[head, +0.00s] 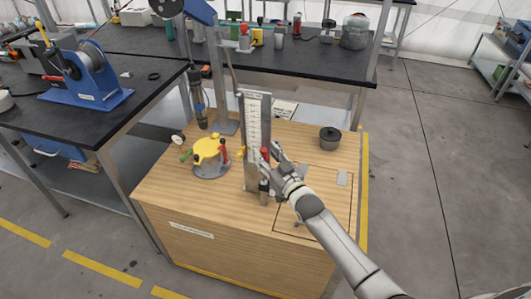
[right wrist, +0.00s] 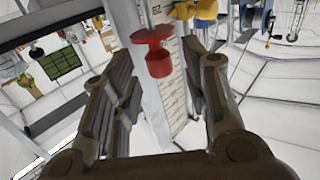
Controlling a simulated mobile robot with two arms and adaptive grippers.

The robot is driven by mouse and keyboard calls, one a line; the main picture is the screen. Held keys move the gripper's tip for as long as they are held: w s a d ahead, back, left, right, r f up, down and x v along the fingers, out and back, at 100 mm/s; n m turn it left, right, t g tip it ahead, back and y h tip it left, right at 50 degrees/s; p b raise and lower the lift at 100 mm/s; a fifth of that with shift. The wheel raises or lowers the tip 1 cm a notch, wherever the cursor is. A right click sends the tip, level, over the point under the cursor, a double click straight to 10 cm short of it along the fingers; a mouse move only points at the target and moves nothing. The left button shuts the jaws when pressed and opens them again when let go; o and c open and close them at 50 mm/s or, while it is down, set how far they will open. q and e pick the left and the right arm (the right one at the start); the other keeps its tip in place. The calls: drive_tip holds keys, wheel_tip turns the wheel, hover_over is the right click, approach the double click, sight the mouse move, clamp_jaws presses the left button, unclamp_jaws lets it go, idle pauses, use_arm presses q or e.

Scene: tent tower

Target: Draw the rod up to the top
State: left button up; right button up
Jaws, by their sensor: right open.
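A tall white scale board (head: 256,125) with dark markings stands upright on the wooden bench. In the right wrist view the scale (right wrist: 174,90) rises behind a red knob (right wrist: 157,58), with a thin rod (right wrist: 147,14) above the knob. In the head view a small red part (head: 264,153) shows beside my right gripper (head: 268,153). My right gripper is open, and in the right wrist view its fingers (right wrist: 158,88) stand on either side of the scale and knob, with gaps on both sides. The rod's lower part is hidden. My left gripper is not in view.
On the wooden bench (head: 180,200), a round yellow-topped fixture (head: 207,150) stands left of the scale. A dark cylinder (head: 330,138) stands at the back right. A metal post (head: 222,80) rises behind. The bench's front left is clear.

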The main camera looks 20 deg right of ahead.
drive_tip(key=shift+w+a, duration=0.15)
drive_tip(key=shift+w, duration=0.5)
drive_tip(key=shift+c, duration=0.2)
clamp_jaws()
